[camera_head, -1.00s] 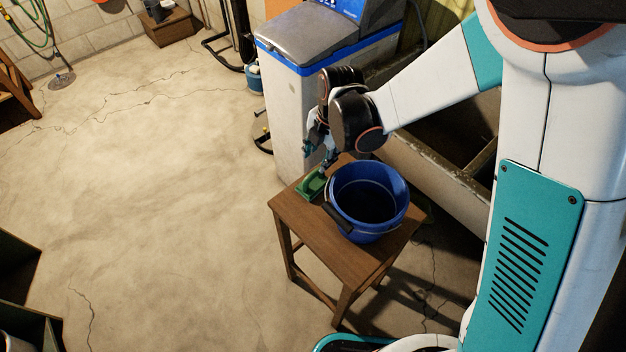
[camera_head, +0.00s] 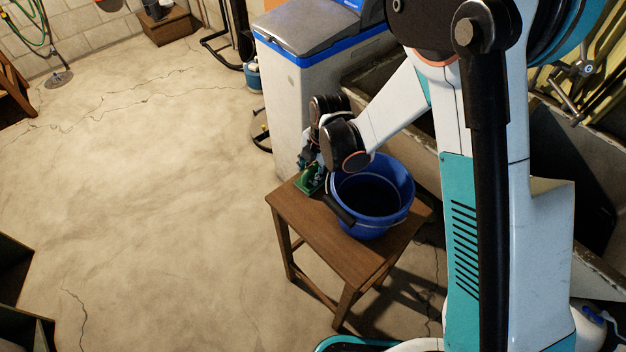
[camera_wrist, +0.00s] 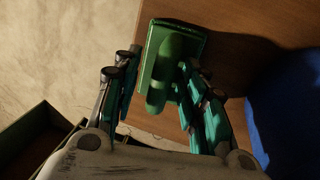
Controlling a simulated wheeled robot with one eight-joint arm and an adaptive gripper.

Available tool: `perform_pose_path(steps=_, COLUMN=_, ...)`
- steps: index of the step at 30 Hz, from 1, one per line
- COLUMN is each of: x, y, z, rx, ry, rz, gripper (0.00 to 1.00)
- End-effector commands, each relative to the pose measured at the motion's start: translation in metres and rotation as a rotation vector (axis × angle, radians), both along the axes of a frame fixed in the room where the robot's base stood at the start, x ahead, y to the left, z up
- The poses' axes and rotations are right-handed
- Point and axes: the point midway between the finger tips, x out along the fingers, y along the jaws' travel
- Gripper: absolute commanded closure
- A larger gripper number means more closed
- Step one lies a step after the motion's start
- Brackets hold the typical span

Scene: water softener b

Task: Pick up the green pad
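The green pad (camera_head: 309,182) lies on the wooden table (camera_head: 335,255) at its far left corner, beside the blue bucket. In the wrist view the green pad (camera_wrist: 196,43) shows a flat base with a raised rounded handle along its middle. My gripper (camera_wrist: 160,66) is open, with one finger on each side of the handle. The right finger is very close to the handle; whether it touches cannot be told. In the head view my gripper (camera_head: 311,168) is low over the pad and partly hides it.
A blue bucket (camera_head: 371,230) with a dark handle grip stands on the table right next to the pad. A white and blue water softener cabinet (camera_head: 290,110) stands behind the table.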

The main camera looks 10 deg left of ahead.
Motion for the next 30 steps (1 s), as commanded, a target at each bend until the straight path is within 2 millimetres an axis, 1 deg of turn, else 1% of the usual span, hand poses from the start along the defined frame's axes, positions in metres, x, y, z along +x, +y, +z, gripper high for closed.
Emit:
perform_pose_path(steps=5, x=0.0, y=0.0, z=0.0, rx=0.0, ry=0.0, rz=0.0, gripper=0.61)
perform_pose_path(steps=6, x=0.0, y=0.0, z=0.0, rx=0.0, ry=0.0, rz=0.0, gripper=0.63)
perform_pose_path(steps=11, x=0.0, y=0.0, z=0.0, rx=0.0, ry=0.0, rz=0.0, gripper=0.99)
perform_pose_path(steps=23, x=0.0, y=0.0, z=0.001, rx=0.0, ry=0.0, rz=0.0, gripper=1.0)
perform_pose_path(steps=26, x=0.0, y=0.0, z=0.005, rx=0.0, ry=0.0, rz=0.0, gripper=1.0)
perform_pose_path(steps=30, x=0.0, y=0.0, z=0.019, rx=0.0, ry=0.0, rz=0.0, gripper=1.0)
